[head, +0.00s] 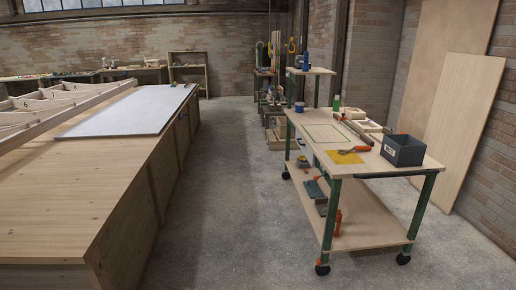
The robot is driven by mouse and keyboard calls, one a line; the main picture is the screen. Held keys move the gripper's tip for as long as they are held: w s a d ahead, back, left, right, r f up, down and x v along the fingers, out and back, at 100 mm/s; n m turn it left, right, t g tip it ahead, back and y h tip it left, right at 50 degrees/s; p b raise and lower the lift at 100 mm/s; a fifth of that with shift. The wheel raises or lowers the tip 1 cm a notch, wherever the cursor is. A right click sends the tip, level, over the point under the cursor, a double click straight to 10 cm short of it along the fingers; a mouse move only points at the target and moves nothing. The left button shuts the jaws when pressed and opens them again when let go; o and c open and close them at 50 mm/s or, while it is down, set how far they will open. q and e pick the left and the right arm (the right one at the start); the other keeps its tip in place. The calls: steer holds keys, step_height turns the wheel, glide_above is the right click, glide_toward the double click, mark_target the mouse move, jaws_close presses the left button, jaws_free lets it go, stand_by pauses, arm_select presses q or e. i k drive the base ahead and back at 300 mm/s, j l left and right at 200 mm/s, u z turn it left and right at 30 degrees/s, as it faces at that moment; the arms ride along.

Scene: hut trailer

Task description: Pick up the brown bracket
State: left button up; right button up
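I cannot make out a brown bracket for certain in the head view. Small light-wood pieces (356,113) lie at the back of the wheeled cart's top (310,128), but their shape is too small to tell. Neither of my grippers is in view.
On the cart are a dark grey bin (403,151), a yellow sheet (345,158), an orange-handled tool (354,150) and a green bottle (336,103). Its lower shelf (365,225) holds tools and an orange bottle (338,222). A long wooden bench (85,205) stands left. The concrete aisle (228,170) between is clear.

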mark_target(321, 202)
steer(key=i+z, duration=0.25)
steer(key=i, duration=0.2)
steer(key=i+j+z, duration=0.25)
steer(key=i, duration=0.15)
steer(key=i+j+z, duration=0.2)
steer(key=i, duration=0.25)
steer(key=i+j+z, duration=0.25)
steer(key=i, duration=0.15)
steer(key=i+j, duration=0.2)
steer(key=i, duration=0.35)
